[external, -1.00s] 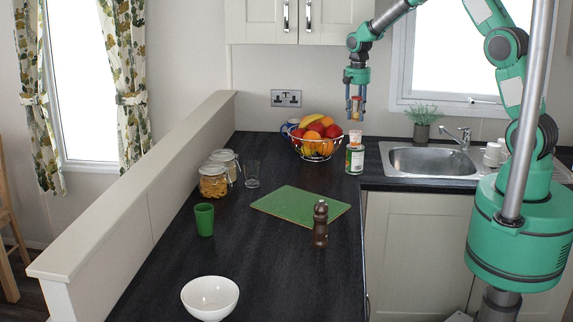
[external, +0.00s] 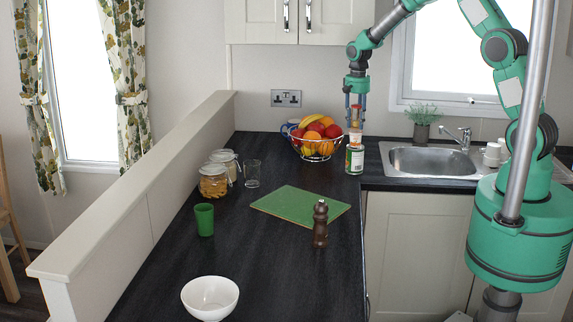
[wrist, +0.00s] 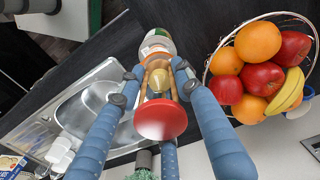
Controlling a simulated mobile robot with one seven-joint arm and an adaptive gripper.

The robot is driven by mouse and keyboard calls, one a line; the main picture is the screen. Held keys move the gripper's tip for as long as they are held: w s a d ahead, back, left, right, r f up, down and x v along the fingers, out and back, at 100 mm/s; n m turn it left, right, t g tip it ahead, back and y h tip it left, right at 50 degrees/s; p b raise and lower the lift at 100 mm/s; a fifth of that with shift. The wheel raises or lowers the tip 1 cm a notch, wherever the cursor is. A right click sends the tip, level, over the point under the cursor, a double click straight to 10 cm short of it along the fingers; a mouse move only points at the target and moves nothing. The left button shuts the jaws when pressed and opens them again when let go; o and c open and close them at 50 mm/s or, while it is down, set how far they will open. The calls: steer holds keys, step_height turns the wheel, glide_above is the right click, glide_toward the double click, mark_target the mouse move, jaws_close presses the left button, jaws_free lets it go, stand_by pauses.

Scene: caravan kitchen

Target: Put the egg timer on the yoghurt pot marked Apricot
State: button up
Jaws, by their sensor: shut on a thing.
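My gripper (external: 355,104) is shut on the egg timer (external: 355,117), an upright sandglass with red ends. In the wrist view the timer's red end disc (wrist: 160,121) and amber glass sit between the blue fingers. The pot also shows beyond the timer in the wrist view (wrist: 155,43). Its writing is too small to read. I cannot tell whether the timer touches the pot.
A wire fruit bowl (external: 317,150) stands close on the left. The sink (external: 430,161) is on the right, with a potted plant (external: 422,120) behind. A green board (external: 300,206), pepper mill (external: 320,224), jars (external: 213,182), green cup (external: 204,219) and white bowl (external: 210,297) stand nearer.

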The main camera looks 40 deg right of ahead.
mark_target(357, 106)
steer(key=shift+f, duration=0.5)
steer(key=o, duration=1.2)
step_height(357, 106, up, 13)
steer(key=shift+s+r, duration=0.1)
stand_by(0.4)
